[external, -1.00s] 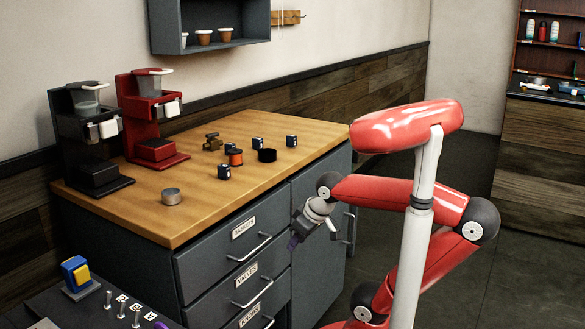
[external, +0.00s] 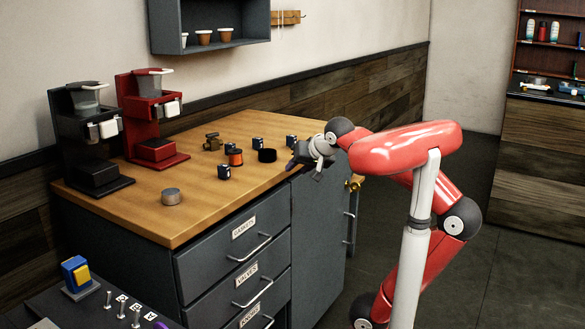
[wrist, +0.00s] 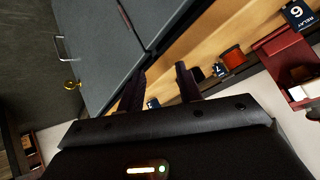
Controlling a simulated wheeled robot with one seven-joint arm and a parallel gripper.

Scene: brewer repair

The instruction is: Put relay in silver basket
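Several small dark-blue relay blocks with white labels stand on the wooden counter. In the external view, relays show at the back (external: 257,144), at the right (external: 291,141) and in front (external: 224,172). In the wrist view, one marked RELAY 6 (wrist: 297,15) is at upper right and one marked 7 (wrist: 219,71) is near a fingertip; another (wrist: 153,103) is partly hidden. A short silver round cup, apparently the silver basket (external: 172,197), sits near the counter's front left. My gripper (external: 294,164) is at the counter's right end; its fingers (wrist: 160,82) are apart and empty.
A black ring (external: 267,156), an orange-banded cylinder (external: 235,158) and a brass part (external: 212,142) stand among the relays. Black (external: 90,140) and red (external: 152,120) brewers stand at the back left. Labelled drawers (external: 235,250) are below. The counter's front middle is clear.

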